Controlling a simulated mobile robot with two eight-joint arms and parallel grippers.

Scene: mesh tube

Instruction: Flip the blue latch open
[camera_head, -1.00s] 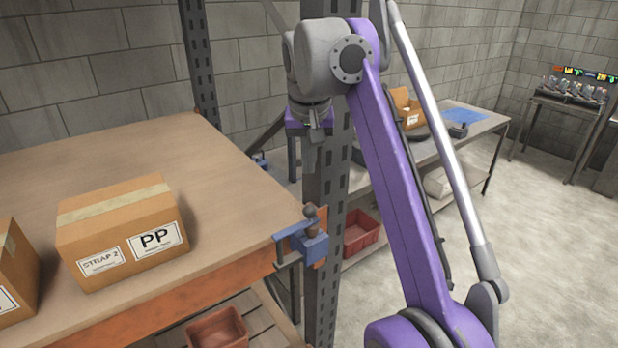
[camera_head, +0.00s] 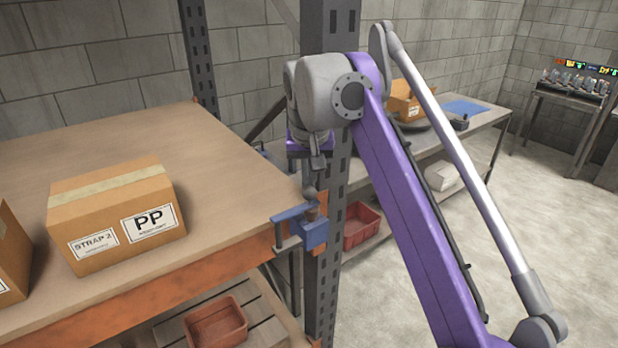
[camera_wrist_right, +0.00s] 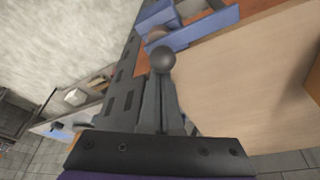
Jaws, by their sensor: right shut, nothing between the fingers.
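The blue latch (camera_head: 313,232) is fixed at the front right corner of the wooden table, beside the dark upright post. A blue bar reaches left from it, and a dark round knob (camera_head: 310,193) shows above it. In the right wrist view the blue latch (camera_wrist_right: 190,30) is at the top and the knob (camera_wrist_right: 163,60) is just beyond my fingertips. My right gripper (camera_head: 317,166) is shut and empty, pointing down just above the knob. It also shows in the right wrist view (camera_wrist_right: 160,85); I cannot tell whether it touches the knob. My left gripper is out of view.
A cardboard box marked PP (camera_head: 115,215) stands on the wooden table (camera_head: 120,130). The dark slotted post (camera_head: 322,275) is close by the latch. Red bins (camera_head: 215,322) sit below. A side bench (camera_head: 485,125) is behind, with open floor at right.

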